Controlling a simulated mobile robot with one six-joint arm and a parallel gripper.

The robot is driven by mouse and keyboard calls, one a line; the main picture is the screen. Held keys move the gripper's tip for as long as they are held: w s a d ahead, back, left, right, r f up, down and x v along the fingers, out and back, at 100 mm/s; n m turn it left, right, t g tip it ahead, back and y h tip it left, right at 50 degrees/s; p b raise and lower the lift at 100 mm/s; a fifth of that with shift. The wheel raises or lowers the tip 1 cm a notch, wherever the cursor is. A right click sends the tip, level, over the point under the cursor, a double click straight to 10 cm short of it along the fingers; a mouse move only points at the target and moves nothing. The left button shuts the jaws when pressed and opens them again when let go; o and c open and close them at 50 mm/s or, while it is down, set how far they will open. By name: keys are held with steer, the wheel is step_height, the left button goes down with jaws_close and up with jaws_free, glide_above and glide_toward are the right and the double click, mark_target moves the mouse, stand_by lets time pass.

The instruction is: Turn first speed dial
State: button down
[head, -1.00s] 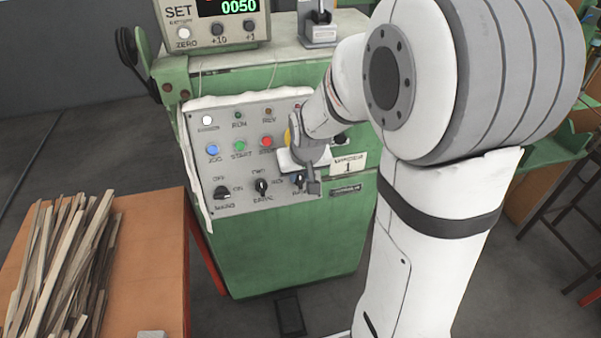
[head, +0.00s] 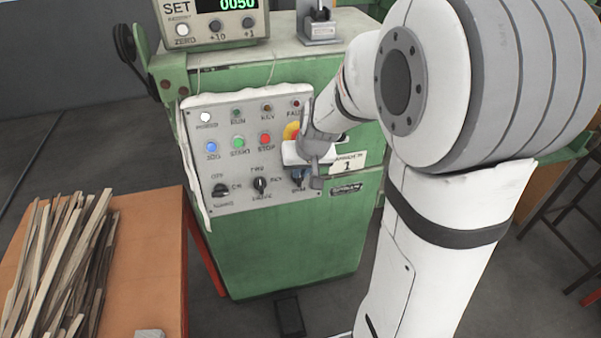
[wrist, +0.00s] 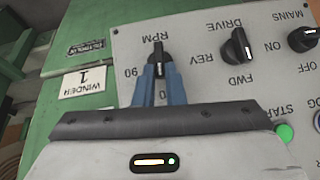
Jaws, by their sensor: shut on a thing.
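The speed dial, a black knob (wrist: 158,52) with a white mark, sits under the label RPM on the grey control panel (wrist: 195,45). My gripper (wrist: 159,72) is shut on this dial, its blue fingers on either side of it in the wrist view. The figures 90 and 0 show beside the fingers. In the head view my gripper (head: 298,174) is at the panel's lower right corner and mostly hides the dial.
The DRIVE knob (head: 260,184) and MAINS knob (head: 220,190) are left of my gripper. The STOP button (head: 265,140) and a red-and-yellow emergency button (head: 291,131) are just above. Wood strips (head: 62,250) lie on a table at left.

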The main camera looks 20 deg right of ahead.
steer(key=f+m+y+b, duration=0.1)
steer(key=b, duration=0.2)
steer(key=f+y+b, duration=0.1)
steer(key=b, duration=0.2)
steer(key=shift+s+d+m, duration=0.2)
steer(key=shift+d+m, duration=0.2)
steer(key=y+b, duration=0.1)
steer(key=b, duration=0.1)
steer(key=m+y+b, duration=0.1)
steer(key=b, duration=0.1)
steer(key=shift+s+d+m+t+b, duration=0.1)
steer(key=shift+d+m+t+b, duration=0.2)
steer(key=shift+t, duration=0.1)
steer(key=shift+r+m+y+b, duration=0.1)
steer(key=shift+m+y+b, duration=0.4)
steer(key=shift+b, duration=0.45)
steer(key=shift+r, duration=0.1)
steer(key=c, duration=1.6)
jaws_free()
steer(key=shift+o, duration=0.5)
steer(key=shift+w, duration=0.2)
steer(key=v, duration=0.8)
steer(key=shift+p, duration=0.4)
